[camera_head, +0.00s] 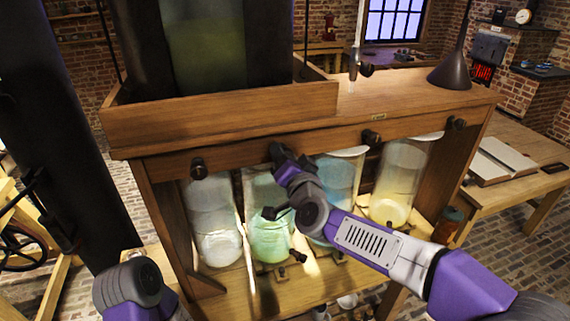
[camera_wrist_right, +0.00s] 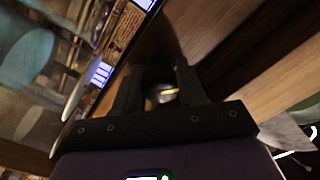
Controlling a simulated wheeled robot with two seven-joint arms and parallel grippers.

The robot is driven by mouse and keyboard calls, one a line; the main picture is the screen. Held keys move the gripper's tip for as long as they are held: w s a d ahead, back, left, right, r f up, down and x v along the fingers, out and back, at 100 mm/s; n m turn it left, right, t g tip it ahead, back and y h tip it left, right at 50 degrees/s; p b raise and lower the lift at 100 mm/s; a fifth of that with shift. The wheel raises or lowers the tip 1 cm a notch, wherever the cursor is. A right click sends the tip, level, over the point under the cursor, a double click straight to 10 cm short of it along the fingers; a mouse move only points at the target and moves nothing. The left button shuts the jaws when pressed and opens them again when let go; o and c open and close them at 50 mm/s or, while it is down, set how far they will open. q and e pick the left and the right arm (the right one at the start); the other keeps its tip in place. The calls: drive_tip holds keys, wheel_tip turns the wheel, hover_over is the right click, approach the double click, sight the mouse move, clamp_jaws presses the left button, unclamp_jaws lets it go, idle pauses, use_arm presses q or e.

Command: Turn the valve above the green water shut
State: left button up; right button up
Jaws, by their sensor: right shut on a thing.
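The green water (camera_head: 270,240) is in a glass jar (camera_head: 258,190) under the wooden shelf, second from the left. My right gripper (camera_head: 280,153) is at the shelf's front edge above this jar. In the right wrist view its two dark fingers (camera_wrist_right: 160,90) are closed around a small dark valve with a bright metallic glint (camera_wrist_right: 166,93). In the head view my gripper covers this valve. The valve's exact angle is hard to tell. Only part of my left arm shows at the lower left; its gripper is out of view.
Similar dark valves stand on the shelf edge over the clear jar (camera_head: 213,220), the blue jar (camera_head: 340,180) and the yellow jar (camera_head: 400,180). My right arm crosses in front of the blue and yellow jars. A side table with an open book (camera_head: 503,160) stands at right.

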drive_tip(key=m+b, duration=0.2)
drive_tip(key=m, duration=0.2)
drive_tip(key=shift+f+m, duration=0.15)
drive_tip(key=shift+m, duration=0.25)
drive_tip(key=m+b, duration=0.2)
drive_tip(key=m, duration=0.2)
drive_tip(key=shift+m, duration=0.3)
drive_tip(key=shift+r, duration=0.2)
drive_tip(key=o, duration=1)
drive_tip(key=shift+o, duration=0.2)
